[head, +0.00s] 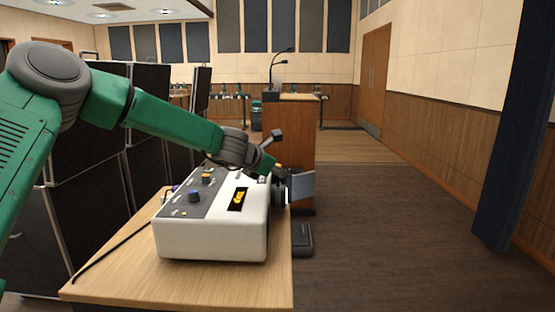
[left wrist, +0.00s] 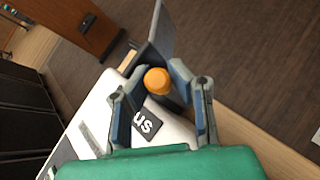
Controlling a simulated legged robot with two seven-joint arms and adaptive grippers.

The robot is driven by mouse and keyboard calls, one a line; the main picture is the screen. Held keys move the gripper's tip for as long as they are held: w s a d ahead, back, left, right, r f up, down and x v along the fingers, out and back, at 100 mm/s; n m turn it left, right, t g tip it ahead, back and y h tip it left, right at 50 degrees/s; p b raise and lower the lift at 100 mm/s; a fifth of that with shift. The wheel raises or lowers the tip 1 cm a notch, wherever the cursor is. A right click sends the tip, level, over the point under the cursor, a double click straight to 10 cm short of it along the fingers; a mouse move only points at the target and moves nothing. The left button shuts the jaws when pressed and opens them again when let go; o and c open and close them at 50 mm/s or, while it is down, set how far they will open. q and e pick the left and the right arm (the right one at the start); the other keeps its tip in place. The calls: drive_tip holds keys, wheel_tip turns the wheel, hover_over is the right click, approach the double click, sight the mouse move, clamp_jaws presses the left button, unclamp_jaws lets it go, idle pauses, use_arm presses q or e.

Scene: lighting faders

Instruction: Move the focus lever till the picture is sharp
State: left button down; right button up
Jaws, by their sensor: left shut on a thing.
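The focus lever's orange round knob (left wrist: 157,81) shows in the left wrist view between the fingers of my left gripper (left wrist: 158,88), which is shut on it. Part of a dark label (left wrist: 146,125) ending in "us" lies beside the knob on the white housing. In the head view my left gripper (head: 279,178) is at the far right end of the white projector box (head: 215,238) and hides most of the lever. A black patch with blurred yellow marks (head: 238,199) is on the box top. A grey flat panel (head: 302,186) stands just beyond the gripper. My right gripper is not in view.
A black cable (head: 110,247) runs over the table's left edge. A wooden lectern (head: 289,135) stands beyond.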

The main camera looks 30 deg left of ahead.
use_arm(q)
drive_tip(key=shift+w+r, duration=0.15)
drive_tip(key=shift+r, duration=0.05)
drive_tip(key=shift+d, duration=0.1)
drive_tip(key=c, duration=1.4)
unclamp_jaws()
drive_tip(key=shift+d, duration=0.1)
drive_tip(key=shift+c, duration=0.2)
drive_tip(key=v, duration=1.2)
